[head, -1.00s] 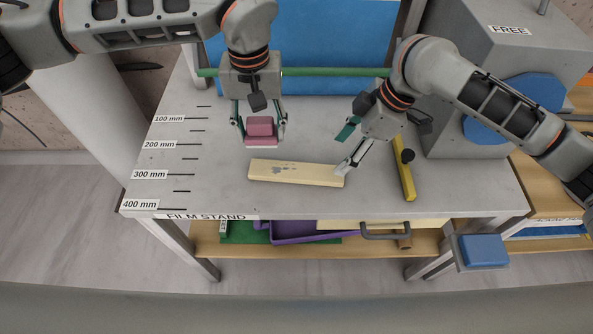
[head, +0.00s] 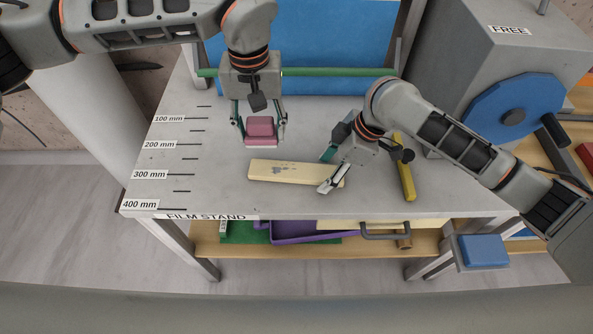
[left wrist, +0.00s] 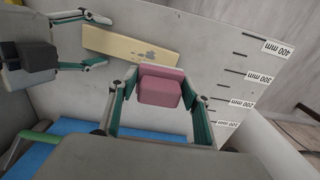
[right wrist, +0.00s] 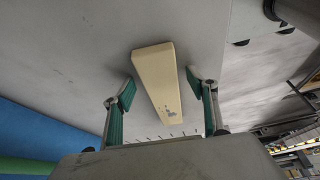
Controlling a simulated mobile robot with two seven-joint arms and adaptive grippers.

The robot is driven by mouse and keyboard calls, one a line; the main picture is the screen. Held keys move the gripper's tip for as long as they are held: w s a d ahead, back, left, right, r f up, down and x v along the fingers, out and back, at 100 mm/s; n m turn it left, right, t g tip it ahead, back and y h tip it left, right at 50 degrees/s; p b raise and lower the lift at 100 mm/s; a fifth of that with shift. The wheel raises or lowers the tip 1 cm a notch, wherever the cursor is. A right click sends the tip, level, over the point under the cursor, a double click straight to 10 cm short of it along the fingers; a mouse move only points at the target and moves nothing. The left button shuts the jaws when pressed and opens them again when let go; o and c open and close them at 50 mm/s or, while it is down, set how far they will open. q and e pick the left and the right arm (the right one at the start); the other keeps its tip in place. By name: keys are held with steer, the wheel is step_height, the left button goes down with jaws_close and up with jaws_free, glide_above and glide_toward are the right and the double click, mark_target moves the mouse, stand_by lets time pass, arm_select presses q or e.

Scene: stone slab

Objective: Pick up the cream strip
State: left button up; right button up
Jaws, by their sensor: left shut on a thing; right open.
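The cream strip (head: 285,171) lies flat on the grey stone slab, with dark worn patches near its left end. It also shows in the left wrist view (left wrist: 125,45) and the right wrist view (right wrist: 156,80). My right gripper (head: 327,170) is open over the strip's right end. In the right wrist view its two fingers (right wrist: 163,90) stand on either side of the strip, with space between. My left gripper (head: 260,135) is shut on a pink block (head: 261,128), behind the strip; the block also shows in the left wrist view (left wrist: 160,88).
A green rod (head: 330,72) and blue panel (head: 315,40) stand at the back. A grey machine with a blue disc (head: 490,110) is at the right. The slab's left part is clear.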

steer(key=c, duration=1.4)
steer(key=shift+c, duration=0.2)
steer(key=shift+w+r, duration=0.1)
steer(key=shift+r, duration=0.55)
step_height(320, 180, up, 2)
steer(key=shift+r, duration=0.2)
steer(key=s, duration=1.8)
steer(key=shift+w+f, duration=0.45)
steer(key=shift+w, duration=2.3)
steer(key=shift+w+f, duration=0.5)
steer(key=shift+w, duration=2.25)
steer(key=shift+w+f, duration=0.45)
steer(key=shift+w, duration=2.3)
steer(key=shift+f, duration=0.5)
